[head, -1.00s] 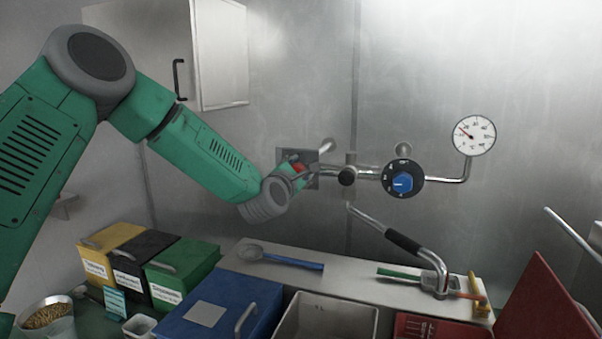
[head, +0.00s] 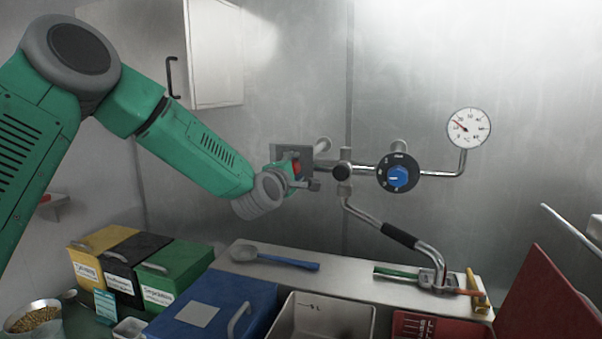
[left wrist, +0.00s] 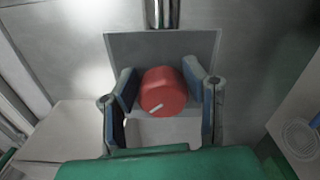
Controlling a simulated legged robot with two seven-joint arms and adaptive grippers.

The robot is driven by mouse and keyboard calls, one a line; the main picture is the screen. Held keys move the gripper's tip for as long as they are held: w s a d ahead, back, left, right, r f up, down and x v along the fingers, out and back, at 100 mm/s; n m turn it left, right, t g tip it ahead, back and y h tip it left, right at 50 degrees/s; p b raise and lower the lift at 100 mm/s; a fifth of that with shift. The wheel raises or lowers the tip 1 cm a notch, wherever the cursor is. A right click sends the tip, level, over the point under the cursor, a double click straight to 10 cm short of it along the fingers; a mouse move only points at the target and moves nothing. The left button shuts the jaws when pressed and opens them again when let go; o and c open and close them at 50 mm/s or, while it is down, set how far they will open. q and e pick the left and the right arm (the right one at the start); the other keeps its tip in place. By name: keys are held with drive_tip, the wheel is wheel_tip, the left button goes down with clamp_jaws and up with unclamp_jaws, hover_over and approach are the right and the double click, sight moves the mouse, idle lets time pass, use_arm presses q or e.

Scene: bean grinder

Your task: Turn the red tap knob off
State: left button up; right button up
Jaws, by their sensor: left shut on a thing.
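The red tap knob (left wrist: 163,92) is a round knob with a white mark on its face, set in front of a grey wall plate (left wrist: 118,48). The mark points toward the lower left in the left wrist view. In the head view the knob (head: 296,168) shows only as a small red patch, mostly hidden by my gripper. My left gripper (left wrist: 162,86) is shut on the knob, with one finger on each side of it. It also shows at the plate in the head view (head: 300,174). My right gripper is not in view.
A metal pipe with a black dial with a blue centre (head: 398,174) and a round gauge (head: 468,128) runs right of the knob. A tap spout with a black sleeve (head: 399,236) hangs below. Bins, a blue box (head: 225,302) and a sink (head: 320,318) stand beneath.

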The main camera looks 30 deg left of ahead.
use_arm(q)
drive_tip(key=m, duration=0.1)
drive_tip(key=a+f+m, duration=0.1)
drive_tip(key=shift+s+f+m+b, duration=0.1)
drive_tip(key=shift+f+m+b, duration=0.05)
drive_tip(key=shift+m+b, duration=0.25)
drive_tip(key=m, duration=0.3)
drive_tip(key=shift+r+b, duration=0.2)
drive_tip(key=shift+b, duration=0.2)
drive_tip(key=m, duration=0.3)
drive_tip(key=shift+a+r, duration=0.2)
drive_tip(key=shift+r, duration=0.1)
drive_tip(key=shift+a+m+b, duration=0.25)
drive_tip(key=shift+m+b, duration=0.05)
drive_tip(key=shift+m, duration=0.5)
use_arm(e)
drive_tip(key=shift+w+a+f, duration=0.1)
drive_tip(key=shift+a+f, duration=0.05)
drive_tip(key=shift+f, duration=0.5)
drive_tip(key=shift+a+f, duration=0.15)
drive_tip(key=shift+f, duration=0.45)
use_arm(q)
drive_tip(key=shift+d+m, duration=0.15)
drive_tip(key=shift+m, duration=0.25)
drive_tip(key=o, duration=1.2)
drive_tip(key=shift+c, duration=0.2)
drive_tip(key=shift+s, duration=0.1)
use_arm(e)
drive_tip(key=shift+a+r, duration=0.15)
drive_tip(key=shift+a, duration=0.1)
